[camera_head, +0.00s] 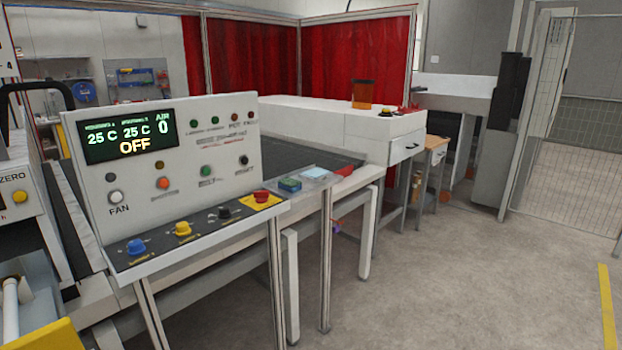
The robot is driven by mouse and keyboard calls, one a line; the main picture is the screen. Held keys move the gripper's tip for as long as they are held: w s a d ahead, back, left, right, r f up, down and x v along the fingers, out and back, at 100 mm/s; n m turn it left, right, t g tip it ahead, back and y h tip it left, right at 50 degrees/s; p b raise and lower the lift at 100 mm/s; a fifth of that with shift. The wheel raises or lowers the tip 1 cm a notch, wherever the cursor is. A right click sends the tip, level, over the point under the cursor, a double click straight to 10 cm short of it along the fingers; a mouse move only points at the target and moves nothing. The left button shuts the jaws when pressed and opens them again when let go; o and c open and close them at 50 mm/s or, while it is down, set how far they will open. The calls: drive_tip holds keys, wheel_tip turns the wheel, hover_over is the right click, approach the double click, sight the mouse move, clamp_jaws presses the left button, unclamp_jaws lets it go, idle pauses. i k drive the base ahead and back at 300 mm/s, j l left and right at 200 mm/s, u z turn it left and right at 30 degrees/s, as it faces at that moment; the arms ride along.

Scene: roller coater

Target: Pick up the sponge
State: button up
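A small green block with a yellowish edge, which looks like the sponge (290,185), lies just right of the control panel. It rests on a narrow ledge at the near edge of the machine bed, close to the red emergency button. A pale blue flat item (315,173) lies right beside it. My gripper is not in view.
The control panel (170,165) with its screen and coloured knobs stands at the left on metal legs. A red item (345,171) lies farther along the ledge. An orange container (362,93) stands on the white housing behind. The grey floor (470,270) at the right is clear.

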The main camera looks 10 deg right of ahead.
sight(290, 185)
drive_tip(key=i+l+u, duration=0.1)
drive_tip(key=i+l, duration=0.2)
drive_tip(key=i, duration=0.25)
drive_tip(key=i+l+u, duration=0.1)
drive_tip(key=i+l, duration=0.2)
drive_tip(key=i, duration=0.25)
drive_tip(key=i+l+u, duration=0.1)
drive_tip(key=i+l, duration=0.3)
drive_tip(key=i, duration=0.1)
